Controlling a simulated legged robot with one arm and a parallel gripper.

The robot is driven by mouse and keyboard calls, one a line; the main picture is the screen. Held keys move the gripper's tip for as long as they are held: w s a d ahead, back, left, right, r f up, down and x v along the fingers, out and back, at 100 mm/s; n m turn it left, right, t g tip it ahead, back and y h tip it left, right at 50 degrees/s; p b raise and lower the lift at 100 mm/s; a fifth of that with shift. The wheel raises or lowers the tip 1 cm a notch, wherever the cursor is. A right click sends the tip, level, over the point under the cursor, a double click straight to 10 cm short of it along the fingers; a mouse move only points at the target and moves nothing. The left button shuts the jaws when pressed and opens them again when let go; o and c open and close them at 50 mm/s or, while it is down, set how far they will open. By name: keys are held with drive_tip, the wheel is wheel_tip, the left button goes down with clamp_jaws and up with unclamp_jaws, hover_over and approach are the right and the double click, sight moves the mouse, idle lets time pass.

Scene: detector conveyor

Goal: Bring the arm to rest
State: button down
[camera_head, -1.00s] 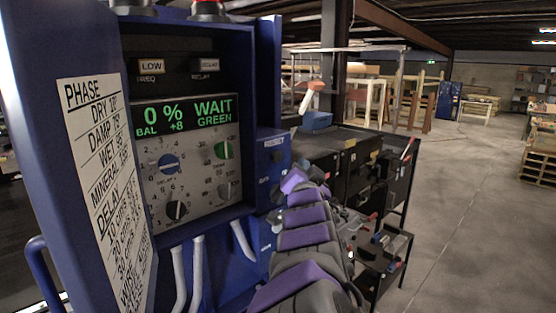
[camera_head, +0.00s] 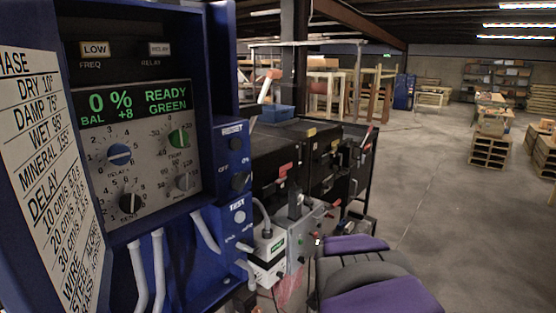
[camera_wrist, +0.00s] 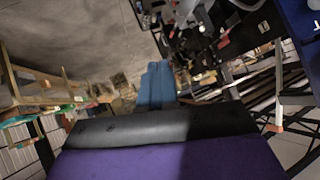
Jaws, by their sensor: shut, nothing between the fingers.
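My arm shows at the lower right of the head view as purple and grey segments, drawn in close to my body. Its front end, with my gripper (camera_head: 348,245), lies beside the detector's lower right side, clear of it in the picture. The fingertips are hard to make out; the gripper is shut and holds nothing. In the wrist view a black and purple part of my own fills the bottom. The blue detector cabinet (camera_head: 222,275) stands close on the left; its screen (camera_head: 138,103) reads 0 %, READY, GREEN.
A grey-topped box (camera_head: 308,228) and a small white device (camera_head: 268,258) stand by the detector. Dark cases (camera_head: 325,168) fill a rack behind them. Open concrete floor (camera_head: 430,180) lies to the right, with pallets (camera_head: 490,152) farther off.

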drive_tip(key=s+f+n+g+y+b, duration=0.1)
drive_tip(key=s+f+n+g, duration=0.2)
drive_tip(key=s, duration=1.4)
drive_tip(key=s+d+f+n+g+y+b, duration=0.1)
drive_tip(key=s+f+n+g, duration=0.1)
drive_tip(key=s+f+g, duration=0.7)
drive_tip(key=s+f, duration=0.4)
drive_tip(key=s, duration=0.4)
drive_tip(key=shift+s+n+b, duration=0.3)
drive_tip(key=shift+s+n, duration=0.1)
drive_tip(key=shift+f, duration=0.1)
